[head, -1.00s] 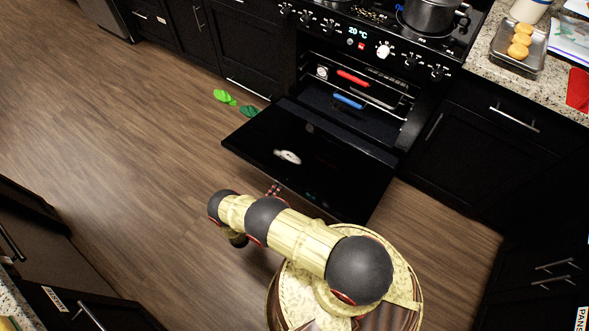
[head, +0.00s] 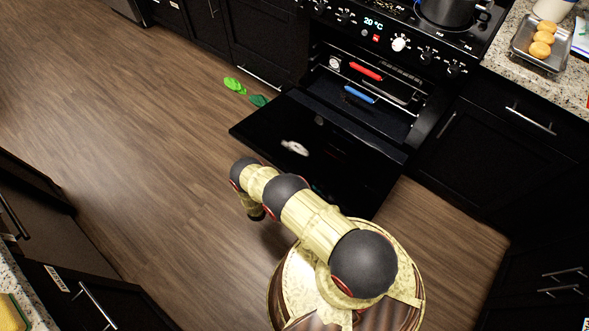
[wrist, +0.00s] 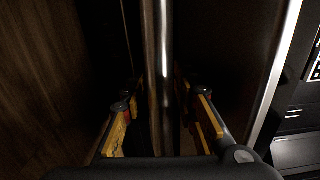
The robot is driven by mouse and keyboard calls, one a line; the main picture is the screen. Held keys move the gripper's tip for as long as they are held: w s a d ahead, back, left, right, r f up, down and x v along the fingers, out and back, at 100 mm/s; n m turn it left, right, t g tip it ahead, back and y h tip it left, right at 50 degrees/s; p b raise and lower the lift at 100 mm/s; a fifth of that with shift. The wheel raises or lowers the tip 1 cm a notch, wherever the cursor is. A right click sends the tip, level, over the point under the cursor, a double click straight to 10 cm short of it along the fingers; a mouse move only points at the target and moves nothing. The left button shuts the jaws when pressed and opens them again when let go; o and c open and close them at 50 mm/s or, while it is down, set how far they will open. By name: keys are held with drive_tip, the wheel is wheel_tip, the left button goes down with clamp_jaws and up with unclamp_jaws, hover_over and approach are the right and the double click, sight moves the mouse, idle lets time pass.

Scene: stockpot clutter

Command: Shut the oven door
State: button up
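The oven (head: 352,80) stands at the upper middle of the head view. Its black door (head: 325,150) hangs wide open, folded down toward me, and a pale patch shows on its inner face. In the wrist view a shiny metal bar (wrist: 162,50), which looks like the door's handle, runs between the two fingers of my gripper (wrist: 163,115). The fingers are apart, one on each side of the bar, with gaps visible. I cannot tell whether either finger touches it. In the head view my arm hides the gripper and part of the door's front edge.
Inside the oven are a red-handled item (head: 366,71) and a blue-handled item (head: 360,94). A pot (head: 452,12) stands on the stovetop. Wooden floor (head: 130,140) is clear to the left.

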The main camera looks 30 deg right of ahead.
drive_tip(key=shift+c, duration=0.2)
clamp_jaws()
idle(0.6)
